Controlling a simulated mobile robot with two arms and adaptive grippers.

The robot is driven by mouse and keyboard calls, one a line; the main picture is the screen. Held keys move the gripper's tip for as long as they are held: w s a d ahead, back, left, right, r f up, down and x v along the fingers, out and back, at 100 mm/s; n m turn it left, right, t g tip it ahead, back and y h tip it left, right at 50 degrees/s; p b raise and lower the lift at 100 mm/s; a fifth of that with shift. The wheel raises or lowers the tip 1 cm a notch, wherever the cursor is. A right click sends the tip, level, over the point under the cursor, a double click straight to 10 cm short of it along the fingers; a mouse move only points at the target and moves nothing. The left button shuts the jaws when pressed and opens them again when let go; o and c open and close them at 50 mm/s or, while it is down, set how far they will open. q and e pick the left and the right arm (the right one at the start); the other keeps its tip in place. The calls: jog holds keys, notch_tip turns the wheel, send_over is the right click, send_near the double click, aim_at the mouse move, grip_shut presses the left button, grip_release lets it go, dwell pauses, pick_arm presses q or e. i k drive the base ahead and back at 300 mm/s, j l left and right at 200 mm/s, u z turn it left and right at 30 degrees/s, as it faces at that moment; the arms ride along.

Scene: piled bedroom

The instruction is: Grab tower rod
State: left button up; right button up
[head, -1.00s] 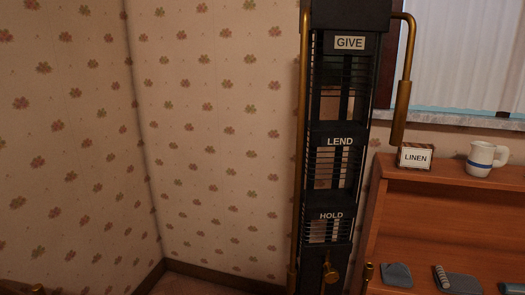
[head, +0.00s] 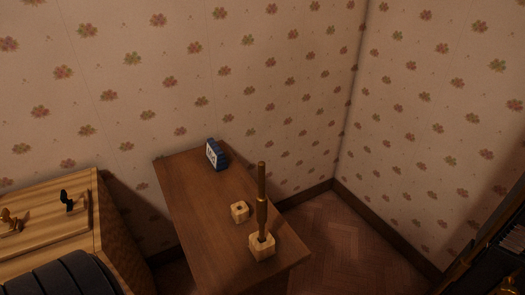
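The tower rod (head: 262,200) is a slim, turned brown rod. It stands upright in a pale wooden block (head: 262,247) near the front right corner of a small brown table (head: 195,200). A second small wooden block (head: 240,211) with a dark hole in its top sits just behind and to the left of it. Nothing is touching the rod. Neither of my grippers shows in the head view.
A blue clock-like box (head: 217,155) stands at the table's back edge. A lighter wooden cabinet (head: 75,230) with small hooks or figures on top is at the left, with a dark rounded thing (head: 65,275) in front. Bare parquet floor (head: 330,235) lies right of the table.

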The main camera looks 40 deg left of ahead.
aim_at(261, 198)
jog(key=j+u, duration=0.1)
jog(key=u, duration=1)
